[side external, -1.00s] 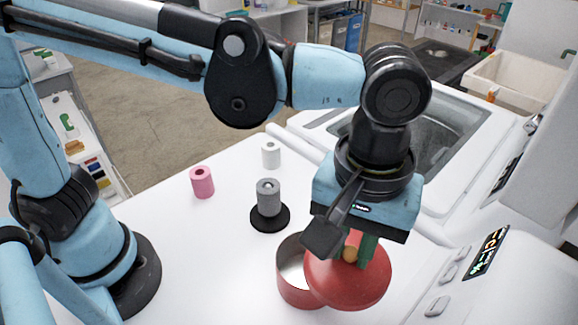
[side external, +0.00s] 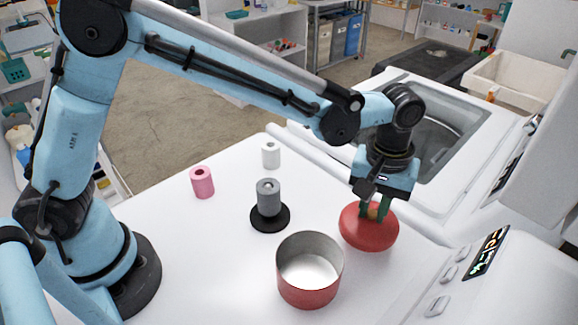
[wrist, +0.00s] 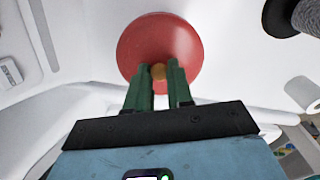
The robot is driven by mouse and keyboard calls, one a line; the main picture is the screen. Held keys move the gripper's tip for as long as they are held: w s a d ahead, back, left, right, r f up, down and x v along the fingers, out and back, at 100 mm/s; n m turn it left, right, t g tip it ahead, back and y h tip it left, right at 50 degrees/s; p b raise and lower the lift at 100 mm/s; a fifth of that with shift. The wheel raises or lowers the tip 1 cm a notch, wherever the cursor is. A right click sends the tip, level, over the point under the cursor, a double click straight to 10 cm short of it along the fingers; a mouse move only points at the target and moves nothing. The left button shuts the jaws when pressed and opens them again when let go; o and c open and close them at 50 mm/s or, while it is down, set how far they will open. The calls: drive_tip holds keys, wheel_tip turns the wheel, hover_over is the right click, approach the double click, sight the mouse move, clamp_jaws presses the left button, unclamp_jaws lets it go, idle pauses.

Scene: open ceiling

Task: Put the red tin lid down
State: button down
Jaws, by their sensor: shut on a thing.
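The red tin lid (side external: 366,236) is a round red disc with a small tan knob on top. It is beside the open red tin (side external: 308,292), up and to the right of it in the side view, and apart from it. My gripper (side external: 375,212) points down with its green fingers shut on the lid's knob. In the wrist view the lid (wrist: 150,38) shows beyond the fingers, and the gripper (wrist: 159,74) has the knob between its tips. I cannot tell whether the lid's underside touches the white table. The tin stands upright and looks empty.
A grey roll on a black stand (side external: 268,200) is left of the lid. A pink roll (side external: 202,182) and a white roll (side external: 271,155) stand farther back. The table's left middle is clear.

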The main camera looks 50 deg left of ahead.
sight(373, 209)
drive_tip(key=shift+w+a+f, duration=0.2)
drive_tip(key=shift+w+f, duration=0.2)
drive_tip(key=shift+f, duration=1.85)
drive_tip(key=shift+f, duration=0.1)
drive_tip(key=c, duration=1)
unclamp_jaws()
